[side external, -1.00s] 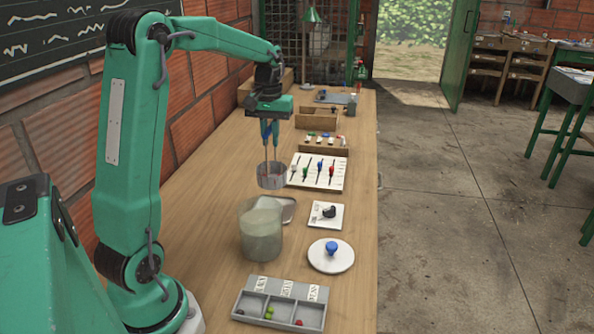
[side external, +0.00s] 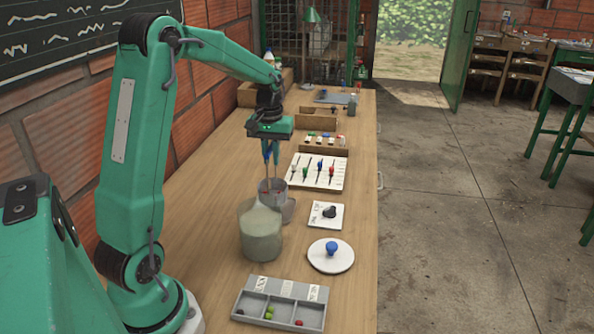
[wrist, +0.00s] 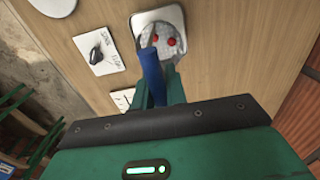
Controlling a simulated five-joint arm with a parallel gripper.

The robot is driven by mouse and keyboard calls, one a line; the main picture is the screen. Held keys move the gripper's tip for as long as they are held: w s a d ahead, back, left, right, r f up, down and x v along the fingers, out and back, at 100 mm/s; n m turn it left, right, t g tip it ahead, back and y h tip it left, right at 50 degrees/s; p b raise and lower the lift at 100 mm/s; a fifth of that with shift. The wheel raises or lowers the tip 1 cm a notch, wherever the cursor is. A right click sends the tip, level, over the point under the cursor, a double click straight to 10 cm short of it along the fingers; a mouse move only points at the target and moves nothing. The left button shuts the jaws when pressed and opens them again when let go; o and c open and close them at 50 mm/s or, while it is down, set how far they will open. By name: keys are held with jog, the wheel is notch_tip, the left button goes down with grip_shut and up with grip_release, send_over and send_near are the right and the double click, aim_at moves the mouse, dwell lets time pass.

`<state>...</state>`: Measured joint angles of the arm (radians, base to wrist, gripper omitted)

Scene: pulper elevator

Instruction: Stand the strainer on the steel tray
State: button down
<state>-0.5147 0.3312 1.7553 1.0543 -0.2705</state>
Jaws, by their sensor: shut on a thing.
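The strainer (side external: 272,190) is a grey mesh cup with a tall handle and blue grip. My gripper (side external: 268,147) is shut on the blue grip (wrist: 152,75), with the cup hanging below, about upright. The wrist view shows red berries inside the strainer (wrist: 163,45). The steel tray (side external: 290,207) lies on the bench behind the cloudy jar (side external: 261,235), which hides part of it. In the wrist view the cup overlaps the steel tray (wrist: 178,14). I cannot tell whether the cup touches the tray.
A white plate with a black knob (side external: 325,216) and a white lid with a blue knob (side external: 331,257) lie right of the jar. A sectioned grey box (side external: 280,305) is at the front. A slider board (side external: 318,172) stands behind.

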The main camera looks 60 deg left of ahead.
aim_at(271, 146)
jog(key=shift+f, duration=1.8)
jog(key=c, duration=1.3)
grip_release()
jog(key=shift+c, duration=0.2)
jog(key=shift+r, duration=3.9)
jog(key=shift+d, duration=0.1)
